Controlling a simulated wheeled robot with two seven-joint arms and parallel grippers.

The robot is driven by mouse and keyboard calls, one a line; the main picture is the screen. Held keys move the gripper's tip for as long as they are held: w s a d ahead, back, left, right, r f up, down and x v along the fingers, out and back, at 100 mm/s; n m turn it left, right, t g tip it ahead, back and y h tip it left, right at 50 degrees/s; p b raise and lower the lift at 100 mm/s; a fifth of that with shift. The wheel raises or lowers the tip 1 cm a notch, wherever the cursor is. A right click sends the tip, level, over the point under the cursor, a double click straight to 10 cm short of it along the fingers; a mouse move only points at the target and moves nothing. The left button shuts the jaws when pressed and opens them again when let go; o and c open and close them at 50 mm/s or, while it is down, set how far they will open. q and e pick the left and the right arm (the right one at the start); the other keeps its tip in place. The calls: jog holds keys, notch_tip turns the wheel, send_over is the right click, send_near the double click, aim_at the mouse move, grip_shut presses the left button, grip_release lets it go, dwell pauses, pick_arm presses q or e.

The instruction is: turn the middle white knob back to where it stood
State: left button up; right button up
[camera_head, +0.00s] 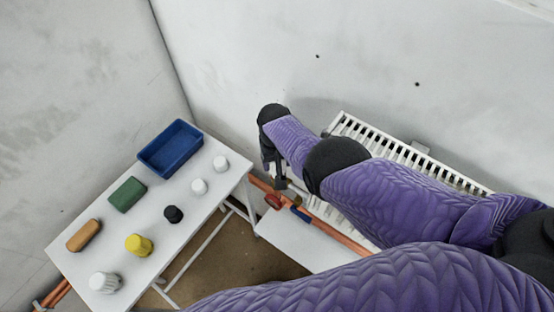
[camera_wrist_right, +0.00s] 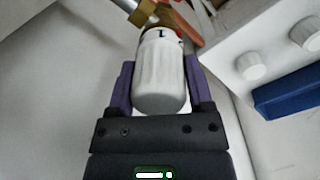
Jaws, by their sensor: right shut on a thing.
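A white ribbed knob (camera_wrist_right: 161,75) sits on a brass valve (camera_wrist_right: 142,12) in the right wrist view, with a dark mark on the white collar at its far end. My right gripper (camera_wrist_right: 160,70) is shut on this knob, one finger on each side. In the head view my right gripper (camera_head: 280,180) reaches down at the radiator's left end, and the held knob is mostly hidden there. I see no other white knob on a valve, so I cannot tell whether this is the middle one. My left gripper is not in view.
Copper pipes with a red handle (camera_head: 273,201) and a blue handle (camera_head: 300,213) run beside the white radiator (camera_head: 430,160). A white table (camera_head: 75,262) at the left holds a blue tray (camera_head: 170,147), several loose knobs and two blocks.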

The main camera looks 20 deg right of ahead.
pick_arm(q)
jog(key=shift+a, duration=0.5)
pick_arm(e)
jog(key=shift+n, duration=0.5)
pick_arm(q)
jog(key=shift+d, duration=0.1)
pick_arm(e)
jog(key=o, duration=1.3)
jog(key=shift+c, duration=0.2)
notch_tip(320, 180, up, 10)
jog(key=p, duration=0.8)
jog(key=shift+a+p, duration=0.15)
jog(key=shift+p, duration=0.25)
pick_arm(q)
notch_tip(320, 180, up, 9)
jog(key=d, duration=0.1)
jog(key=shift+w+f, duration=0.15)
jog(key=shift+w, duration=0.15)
pick_arm(e)
jog(key=shift+f, duration=0.15)
